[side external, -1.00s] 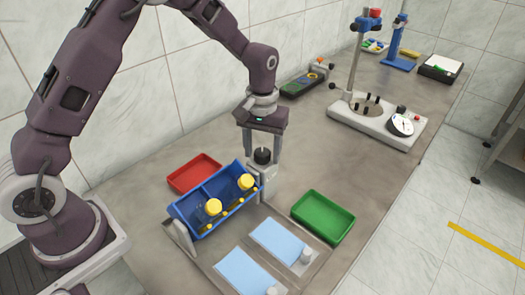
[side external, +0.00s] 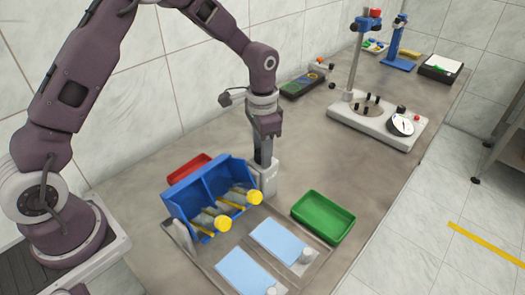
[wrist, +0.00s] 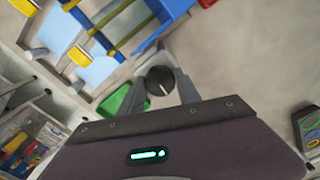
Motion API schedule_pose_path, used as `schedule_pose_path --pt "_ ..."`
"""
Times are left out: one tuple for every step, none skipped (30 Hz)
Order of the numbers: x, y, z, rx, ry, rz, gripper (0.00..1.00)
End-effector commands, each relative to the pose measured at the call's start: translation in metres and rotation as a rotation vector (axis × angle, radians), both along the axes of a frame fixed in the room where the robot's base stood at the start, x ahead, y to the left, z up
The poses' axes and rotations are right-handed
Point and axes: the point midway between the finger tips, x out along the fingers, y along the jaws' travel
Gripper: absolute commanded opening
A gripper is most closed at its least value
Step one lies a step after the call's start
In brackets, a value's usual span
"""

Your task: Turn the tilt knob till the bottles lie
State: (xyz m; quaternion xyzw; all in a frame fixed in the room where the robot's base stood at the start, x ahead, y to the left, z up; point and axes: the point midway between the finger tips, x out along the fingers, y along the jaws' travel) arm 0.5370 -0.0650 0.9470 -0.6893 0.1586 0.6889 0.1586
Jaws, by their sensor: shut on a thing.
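The blue bottle cradle (side external: 205,182) is tipped forward. Two bottles with yellow caps lie in its two bays, the near one (side external: 210,217) and the far one (side external: 242,193), with their caps toward the blue pads; whether they are fully level I cannot tell. My gripper (side external: 265,160) points down at the grey post (side external: 267,180) at the cradle's right end. In the wrist view, the black tilt knob (wrist: 160,80) with a white line sits between my two fingers, which are shut on it. The knob is hidden in the side view.
A red tray (side external: 188,168) stands behind the cradle and a green tray (side external: 323,216) to its right. Two light blue pads (side external: 280,243) lie in front. A dial gauge stand (side external: 375,118) is farther back. The bench between is clear.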

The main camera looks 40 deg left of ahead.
Motion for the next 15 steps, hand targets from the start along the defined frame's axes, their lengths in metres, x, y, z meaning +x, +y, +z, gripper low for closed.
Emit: schedule_pose_path --pt "0.0000 0.0007 -0.0002 0.001 0.000 0.002 0.42" --pt "0.0000 0.0007 -0.0002 0.001 0.000 0.002 0.48" --pt "-0.0001 0.0006 -0.0002 0.001 0.000 0.003 0.55" --pt "-0.0001 0.0006 -0.0002 0.001 0.000 0.003 0.56" --pt "-0.0001 0.0006 -0.0002 0.001 0.000 0.003 0.56" --pt "-0.0001 0.0005 -0.0002 0.001 0.000 0.004 0.56" --pt "-0.0001 0.0005 -0.0001 0.001 0.000 0.004 0.56" --pt "-0.0001 0.0005 -0.0002 0.001 0.000 0.004 0.56" --pt "0.0000 0.0004 -0.0001 0.000 0.001 0.004 0.56" --pt "0.0000 0.0004 -0.0001 0.000 0.001 0.004 0.56" --pt "0.0000 0.0004 -0.0001 0.000 0.001 0.005 0.56" --pt "-0.0002 0.0003 -0.0001 0.001 0.000 0.028 0.56" --pt "-0.0002 0.0000 -0.0001 0.001 0.000 0.073 0.56" --pt "-0.0004 0.0002 -0.0001 0.002 0.000 0.145 0.56" --pt "-0.0008 -0.0001 -0.0003 0.003 0.001 0.260 0.56"
